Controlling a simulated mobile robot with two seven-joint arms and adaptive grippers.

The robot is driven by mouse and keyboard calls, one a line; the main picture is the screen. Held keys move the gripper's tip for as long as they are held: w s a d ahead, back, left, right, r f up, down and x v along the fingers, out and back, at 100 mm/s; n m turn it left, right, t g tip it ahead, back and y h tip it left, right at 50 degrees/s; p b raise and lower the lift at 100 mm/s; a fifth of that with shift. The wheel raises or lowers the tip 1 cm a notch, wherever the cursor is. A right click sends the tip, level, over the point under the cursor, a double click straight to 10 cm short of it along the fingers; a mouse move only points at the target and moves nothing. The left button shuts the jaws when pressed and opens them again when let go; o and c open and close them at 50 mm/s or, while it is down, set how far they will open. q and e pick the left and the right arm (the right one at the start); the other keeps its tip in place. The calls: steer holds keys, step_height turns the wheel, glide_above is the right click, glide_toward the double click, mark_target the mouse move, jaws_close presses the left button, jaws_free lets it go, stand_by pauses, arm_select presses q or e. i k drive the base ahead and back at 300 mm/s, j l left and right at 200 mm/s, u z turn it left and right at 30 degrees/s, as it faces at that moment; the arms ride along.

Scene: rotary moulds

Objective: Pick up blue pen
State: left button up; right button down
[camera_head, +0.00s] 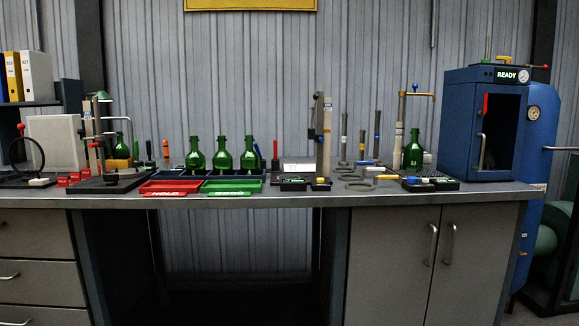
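A thin blue upright item (258,149), which looks like the blue pen, stands at the back of the workbench, just right of the green bottles. Its lower end is hidden behind the items in front. A similar red upright item (275,152) stands to its right. Neither of my grippers is in view.
Green bottles (222,156) stand in a row behind a red tray (170,188) and a green tray (231,186) on the workbench (330,196). A tall gauge stand (323,140) rises to the right. A blue cabinet marked READY (462,130) stands at the right end.

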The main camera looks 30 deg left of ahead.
mark_target(256, 146)
steer(key=i+j+u, duration=0.6)
steer(key=i, duration=0.3)
steer(key=i+j+u, duration=0.1)
steer(key=i+u, duration=0.25)
steer(key=i, duration=0.15)
